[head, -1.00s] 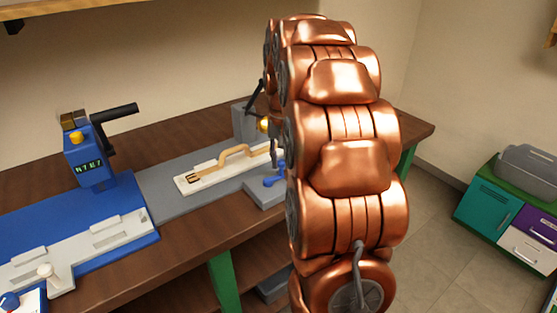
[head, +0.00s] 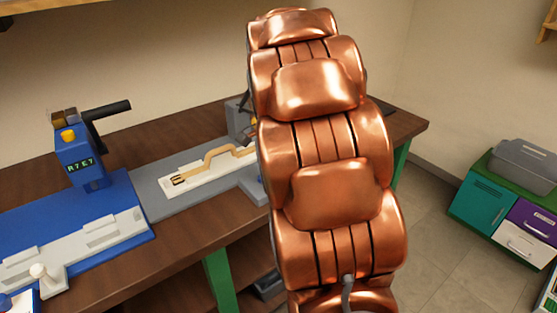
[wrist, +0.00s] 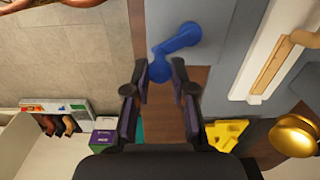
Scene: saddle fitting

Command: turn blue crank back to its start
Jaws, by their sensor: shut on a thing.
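The blue crank (wrist: 182,38) shows in the wrist view on a grey block (wrist: 218,20). Its arm slants down and left from the hub to a round knob. My gripper (wrist: 160,72) has its two dark fingers on either side of that knob, shut on it. In the head view my copper arm hides the crank and the gripper. Only a corner of the crank's grey base shows beside the arm.
A white fixture with a tan handle-shaped piece (head: 212,158) lies beside the crank's base. A blue machine with a black lever (head: 85,155) stands at left on the brown bench (head: 140,130). A brass knob (wrist: 294,135) and a yellow part (wrist: 228,132) show in the wrist view.

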